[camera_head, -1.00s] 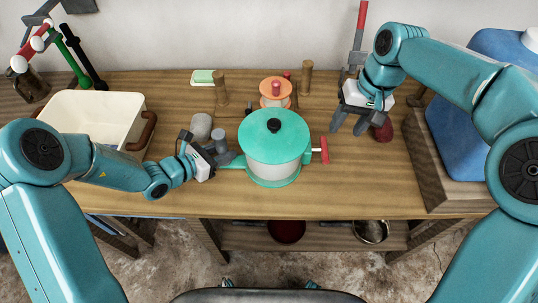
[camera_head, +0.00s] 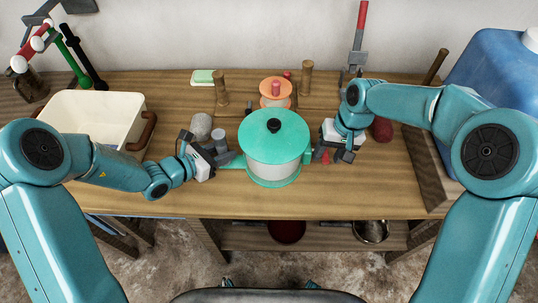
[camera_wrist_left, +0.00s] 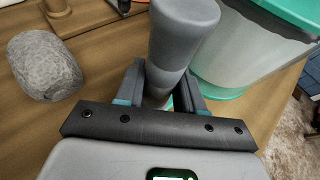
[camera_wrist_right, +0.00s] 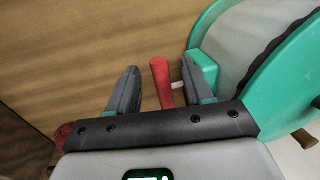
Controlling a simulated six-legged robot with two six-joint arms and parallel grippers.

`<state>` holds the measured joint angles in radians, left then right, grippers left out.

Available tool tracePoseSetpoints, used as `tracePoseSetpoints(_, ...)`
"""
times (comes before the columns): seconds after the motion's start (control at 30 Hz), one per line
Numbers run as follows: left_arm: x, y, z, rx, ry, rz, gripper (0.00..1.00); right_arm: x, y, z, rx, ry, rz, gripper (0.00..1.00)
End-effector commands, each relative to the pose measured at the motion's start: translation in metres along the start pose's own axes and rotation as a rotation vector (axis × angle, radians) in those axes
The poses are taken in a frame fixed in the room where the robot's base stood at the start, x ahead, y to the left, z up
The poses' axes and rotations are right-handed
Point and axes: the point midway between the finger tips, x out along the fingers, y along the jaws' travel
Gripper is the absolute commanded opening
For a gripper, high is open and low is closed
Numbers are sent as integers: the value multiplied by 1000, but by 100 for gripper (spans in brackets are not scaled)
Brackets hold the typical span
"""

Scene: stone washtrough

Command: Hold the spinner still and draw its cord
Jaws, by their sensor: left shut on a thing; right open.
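The spinner (camera_head: 275,155) is a drum with a clear wall, a green lid with a black knob and a green base. It stands upright at the middle of the bench. My left gripper (camera_head: 228,157) is shut on the grey upright handle (camera_wrist_left: 180,40) at the spinner's left side. The red cord pull (camera_wrist_right: 161,82) sticks out from the spinner's right side on a short pale cord. My right gripper (camera_wrist_right: 160,92) is open, its fingers on either side of the pull. In the head view the right gripper (camera_head: 325,155) mostly covers the pull.
A grey stone (camera_head: 200,127) lies behind my left gripper. A cream basin (camera_head: 95,118) stands at left. An orange-topped pot (camera_head: 276,90) and wooden pegs are behind the spinner. A dark red object (camera_head: 382,130) and a blue jug (camera_head: 490,85) are at right. The front bench strip is clear.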

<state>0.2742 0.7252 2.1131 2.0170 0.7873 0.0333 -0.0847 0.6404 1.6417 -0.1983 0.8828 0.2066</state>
Motion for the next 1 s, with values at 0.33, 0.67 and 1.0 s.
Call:
tracePoseSetpoints(0.33, 0, 0, 0, 0, 0, -1, 0, 0, 0, 0, 0, 0, 0, 12)
tracePoseSetpoints(0.67, 0, 0, 0, 0, 0, -1, 0, -3, 15, 0, 4, 0, 1, 0)
tracePoseSetpoints(1.0, 0, 0, 0, 0, 1, 0, 0, -12, 60, 0, 4, 0, 2, 0)
